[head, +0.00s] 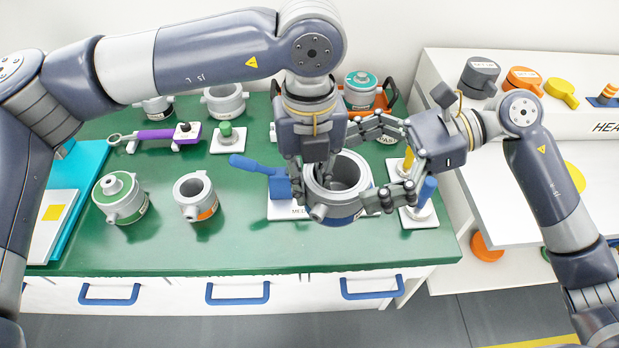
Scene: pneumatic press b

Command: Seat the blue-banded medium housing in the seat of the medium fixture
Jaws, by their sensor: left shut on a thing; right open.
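The blue-banded medium housing (345,208) is a grey open cup with a side spout and a blue band low on its wall. My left gripper (322,180) points down from above and is shut on the housing's rim. My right gripper (372,165) comes from the right and is open, its fingers spread beside the housing's right side; I cannot tell whether they touch it. The medium fixture (283,211) shows as a white plate with a blue clamp and lever (258,166) left of the housing. The housing hides its seat, so I cannot tell whether it hovers or rests there.
An orange-banded small housing (195,197) and a green-banded capped housing (121,198) stand to the left. A purple-clamp fixture (157,135) lies behind them. A blue-topped post (426,192) stands close to the right. The green tabletop (250,245) is clear at front left.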

